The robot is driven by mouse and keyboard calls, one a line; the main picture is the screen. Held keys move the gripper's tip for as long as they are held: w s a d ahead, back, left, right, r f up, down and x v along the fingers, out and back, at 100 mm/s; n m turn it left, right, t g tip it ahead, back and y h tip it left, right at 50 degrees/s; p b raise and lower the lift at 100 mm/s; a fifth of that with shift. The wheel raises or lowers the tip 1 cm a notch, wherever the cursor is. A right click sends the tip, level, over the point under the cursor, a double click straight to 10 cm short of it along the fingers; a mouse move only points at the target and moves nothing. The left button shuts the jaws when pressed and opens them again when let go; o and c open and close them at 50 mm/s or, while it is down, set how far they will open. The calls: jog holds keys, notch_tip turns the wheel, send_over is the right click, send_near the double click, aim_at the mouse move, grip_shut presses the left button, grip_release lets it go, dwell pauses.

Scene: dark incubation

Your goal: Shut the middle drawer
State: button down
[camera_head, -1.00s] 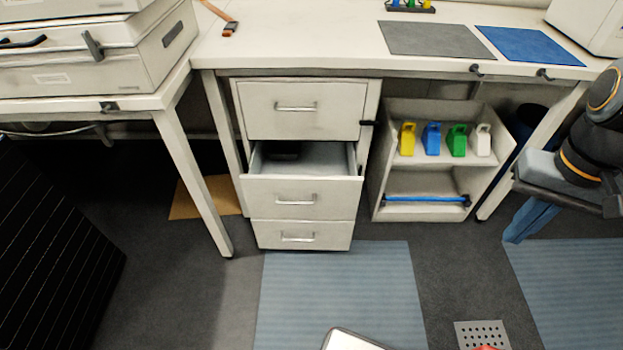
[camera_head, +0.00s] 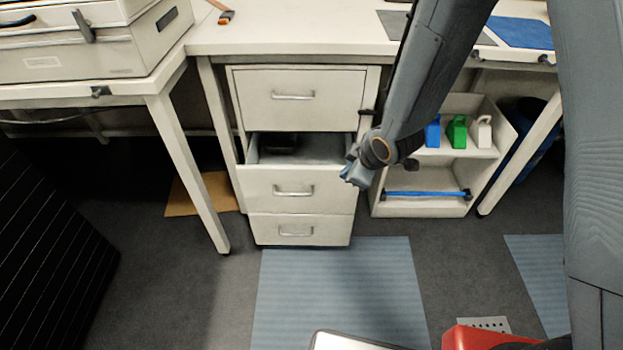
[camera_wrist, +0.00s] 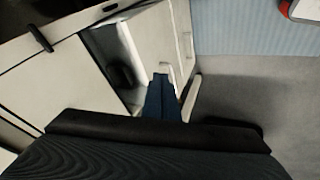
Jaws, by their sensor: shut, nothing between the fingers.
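The middle drawer (camera_head: 270,180) of the white pedestal cabinet is pulled partly out, with a silver handle on its front. A dark object (camera_head: 283,147) lies inside it. The drawer's inside also shows in the wrist view (camera_wrist: 112,45). The drawers above and below look shut. My gripper (camera_head: 355,174) is shut and empty, its blue fingers at the right end of the middle drawer's front in the head view. In the wrist view the fingers (camera_wrist: 160,100) overlap the drawer; I cannot tell whether they touch it.
A white shelf unit (camera_head: 420,211) with coloured holders stands right of the cabinet, partly behind my arm. The white bench top (camera_head: 290,38) overhangs the cabinet. A table leg (camera_head: 190,170) stands to the left. A blue mat (camera_head: 340,280) covers the floor in front.

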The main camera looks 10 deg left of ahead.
aim_at(311, 176)
jog(key=w+a+f+n, duration=0.1)
jog(key=a+f, duration=0.2)
jog(key=w+a+f+y, duration=0.1)
jog(key=w+a+f, duration=0.1)
jog(key=a+f, duration=0.2)
jog(key=w+a+f+n, duration=0.1)
jog(key=w+a+f, duration=0.1)
jog(key=a+f, duration=0.2)
jog(key=shift+w+a+f+n+y, duration=0.1)
jog(key=shift+w+n+y, duration=0.1)
jog(key=shift+n+y, duration=0.1)
jog(key=shift+w+a, duration=0.15)
jog(key=shift+w, duration=0.4)
